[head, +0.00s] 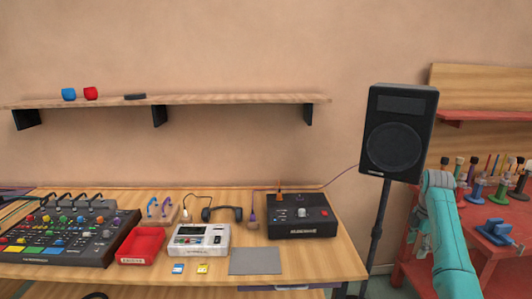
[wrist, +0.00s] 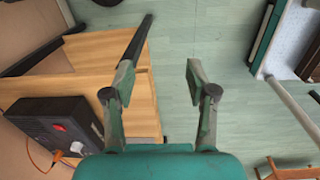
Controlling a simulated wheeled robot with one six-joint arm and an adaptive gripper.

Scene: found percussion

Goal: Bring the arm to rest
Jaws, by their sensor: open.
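My gripper (wrist: 159,78) is open and empty in the wrist view, its two fingers apart above the pale green floor (wrist: 172,105). My teal arm (head: 449,240) stands at the right of the head view, in front of the red bench. I cannot make out the fingers clearly in the head view. The wooden table (head: 340,262) lies to the left of the arm, and its corner shows to the left of the fingers in the wrist view (wrist: 90,50).
A black speaker (head: 398,133) on a thin stand (head: 378,235) rises between the table and my arm. A black box (head: 301,216) sits near the table's right end. A red bench (head: 490,262) with tools is behind the arm. A wall shelf (head: 220,99) hangs at left.

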